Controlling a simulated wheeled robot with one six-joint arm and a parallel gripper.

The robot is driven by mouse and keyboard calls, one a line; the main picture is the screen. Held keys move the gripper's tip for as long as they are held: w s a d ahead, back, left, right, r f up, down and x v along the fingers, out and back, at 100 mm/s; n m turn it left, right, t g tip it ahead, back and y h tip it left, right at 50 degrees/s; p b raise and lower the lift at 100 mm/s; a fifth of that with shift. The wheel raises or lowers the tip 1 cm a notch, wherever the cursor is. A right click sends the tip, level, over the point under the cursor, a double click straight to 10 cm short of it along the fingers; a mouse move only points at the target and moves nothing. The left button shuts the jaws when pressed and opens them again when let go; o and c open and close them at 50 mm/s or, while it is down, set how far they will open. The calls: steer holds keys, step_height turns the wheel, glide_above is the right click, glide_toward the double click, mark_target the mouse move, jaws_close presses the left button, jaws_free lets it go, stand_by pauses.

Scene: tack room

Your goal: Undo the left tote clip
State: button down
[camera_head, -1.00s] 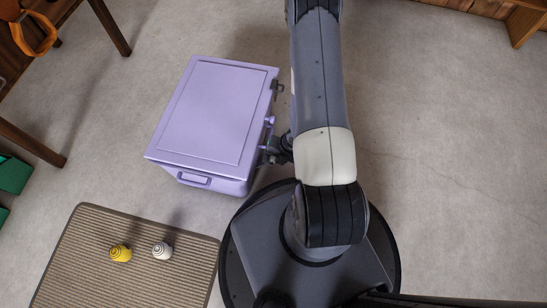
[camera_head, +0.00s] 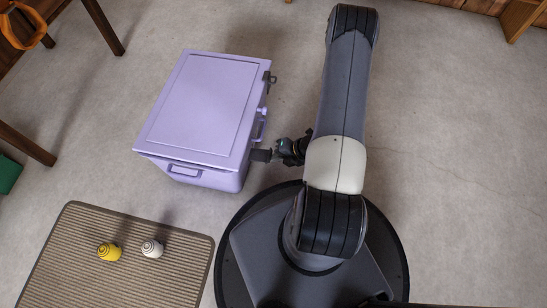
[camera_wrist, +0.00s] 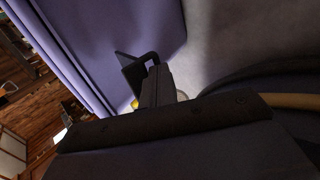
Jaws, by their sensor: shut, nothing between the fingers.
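The lilac tote (camera_head: 205,105) stands on the floor with its lid down. A dark clip (camera_head: 260,155) juts out from the near end of its right side; this looks like the left clip when facing that side. In the wrist view this clip (camera_wrist: 131,72) is a dark plate standing out from the lilac wall. I cannot tell whether it is latched. My gripper (camera_head: 281,153) is just right of the clip, shut and empty. In the wrist view its fingers (camera_wrist: 156,84) are close beside the clip; contact is unclear.
A second dark clip (camera_head: 268,78) is at the far end of the same side, with a lilac handle (camera_head: 261,124) between. A ribbed mat (camera_head: 120,265) holds a yellow item (camera_head: 109,251) and a white item (camera_head: 152,248). Floor to the right is clear.

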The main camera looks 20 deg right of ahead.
steer(key=shift+a+r, duration=0.1)
steer(key=shift+w+a+r, duration=0.2)
steer(key=shift+w+a, duration=0.3)
steer(key=shift+a, duration=0.1)
steer(key=shift+r, duration=0.1)
